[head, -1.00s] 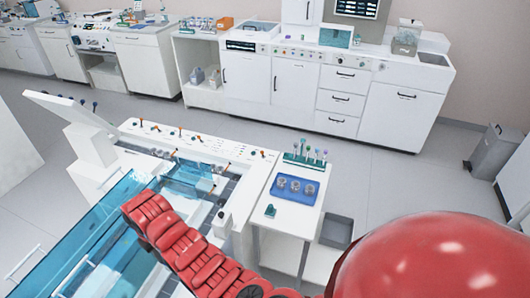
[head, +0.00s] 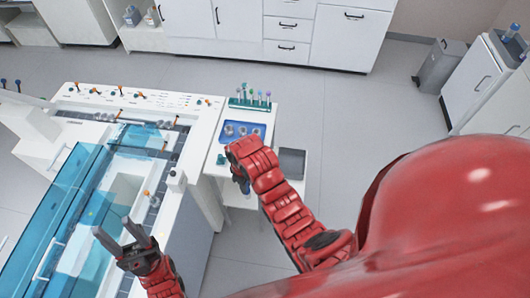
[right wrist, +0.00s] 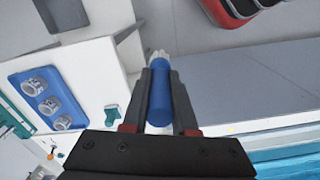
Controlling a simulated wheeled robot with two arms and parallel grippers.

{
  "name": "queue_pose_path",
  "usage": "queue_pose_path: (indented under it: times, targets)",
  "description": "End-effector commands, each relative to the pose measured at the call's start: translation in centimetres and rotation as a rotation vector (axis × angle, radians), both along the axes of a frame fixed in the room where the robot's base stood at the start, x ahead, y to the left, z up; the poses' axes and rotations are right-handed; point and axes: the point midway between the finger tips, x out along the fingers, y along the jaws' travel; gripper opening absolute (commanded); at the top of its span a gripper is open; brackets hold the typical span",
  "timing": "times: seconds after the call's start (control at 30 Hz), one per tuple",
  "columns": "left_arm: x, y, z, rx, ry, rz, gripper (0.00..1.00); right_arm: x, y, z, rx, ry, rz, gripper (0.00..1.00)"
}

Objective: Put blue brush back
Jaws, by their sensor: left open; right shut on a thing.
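The blue brush (right wrist: 160,100) is held between the fingers of my right gripper (right wrist: 158,72), its pale tip pointing away from the gripper. In the head view my right gripper is mostly hidden under my red arm, at the front of the small white side table (head: 212,170). The teal rack (head: 250,103) at the table's back holds several upright brushes with coloured tops. My left gripper (head: 112,226) is open and empty above the blue-lidded machine (head: 62,225).
A blue tray (head: 229,128) with cups lies in front of the rack; it also shows in the right wrist view (right wrist: 35,72). A small teal block (head: 221,159) sits near the table's left edge.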

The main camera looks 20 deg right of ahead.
Motion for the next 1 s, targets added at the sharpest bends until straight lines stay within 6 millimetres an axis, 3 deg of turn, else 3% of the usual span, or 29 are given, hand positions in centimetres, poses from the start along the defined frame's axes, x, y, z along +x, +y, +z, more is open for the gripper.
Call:
queue_pose_path:
  times: [0.17, 0.4, 0.73, 0.8, 1.0]
  targets:
    - [0.0, 0.0, -1.6, 0.000, 0.000, 0.000, 0.50, 1.7, -0.8, -0.5, 0.000, -0.004, 0.007, 0.00]
    - [0.0, 0.0, -6.3, 0.000, 0.000, 0.000, 0.50, 6.9, -2.8, -1.5, 0.001, -0.004, 0.007, 0.00]
    - [0.0, 0.0, -12.7, 0.000, 0.000, 0.000, 0.50, 12.6, -4.9, -2.0, 0.000, -0.004, 0.008, 0.00]
    - [0.0, 0.0, -10.8, 0.000, 0.000, 0.000, 0.50, 13.0, -5.0, -0.9, 0.001, 0.003, 0.008, 0.00]
    - [0.0, 0.0, -10.4, 0.000, 0.000, 0.000, 0.50, 14.2, -5.5, -1.3, 0.000, 0.004, 0.009, 0.00]
